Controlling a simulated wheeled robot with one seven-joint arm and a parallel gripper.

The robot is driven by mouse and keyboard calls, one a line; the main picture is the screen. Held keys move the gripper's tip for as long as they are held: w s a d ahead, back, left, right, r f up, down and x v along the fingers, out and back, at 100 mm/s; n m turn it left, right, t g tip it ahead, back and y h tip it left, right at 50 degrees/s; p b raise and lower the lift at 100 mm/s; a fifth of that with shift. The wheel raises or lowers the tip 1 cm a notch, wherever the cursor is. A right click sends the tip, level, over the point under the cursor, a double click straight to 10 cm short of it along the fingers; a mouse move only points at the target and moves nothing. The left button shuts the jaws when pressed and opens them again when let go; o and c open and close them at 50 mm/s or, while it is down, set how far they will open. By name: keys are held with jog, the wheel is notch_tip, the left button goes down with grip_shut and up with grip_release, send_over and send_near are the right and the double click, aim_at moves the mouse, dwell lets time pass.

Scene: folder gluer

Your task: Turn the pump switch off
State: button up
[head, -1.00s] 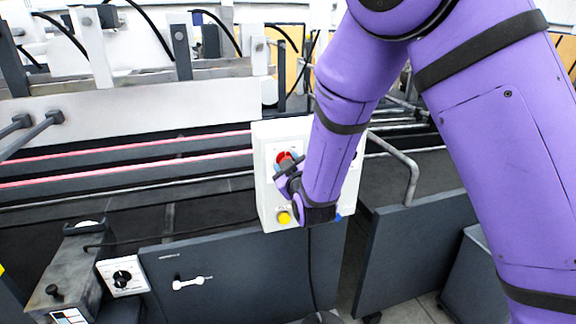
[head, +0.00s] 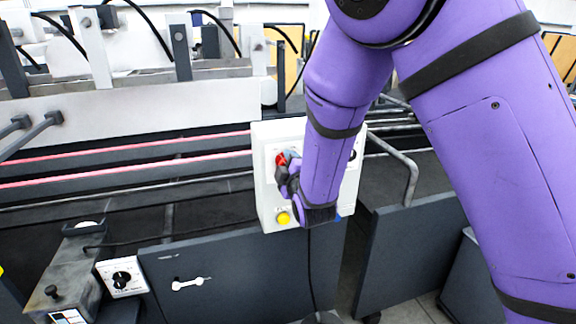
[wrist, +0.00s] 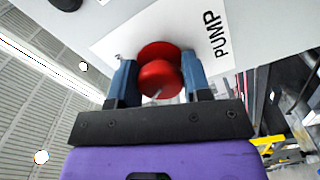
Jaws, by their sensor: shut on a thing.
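The pump switch (wrist: 160,78) is a red round knob on a white label marked PUMP in the wrist view. It sits on the front of a white control box (head: 266,200), and its red also shows in the head view (head: 281,159). My gripper (wrist: 157,80) has one blue finger on each side of the red knob and is shut on it. In the head view my gripper (head: 287,165) is at the box's upper left, and my arm hides much of the panel.
A yellow button (head: 283,218) is low on the same box. A black knob (wrist: 66,4) shows at the wrist view's top edge. A bent metal rail (head: 409,172) stands right of the box. A second white box with a black dial (head: 122,278) is at lower left.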

dwell(0.5)
jog(key=o, duration=0.9)
jog(key=shift+s, duration=0.1)
jog(key=v, duration=1)
jog(key=shift+s, duration=0.35)
jog(key=shift+d, duration=0.1)
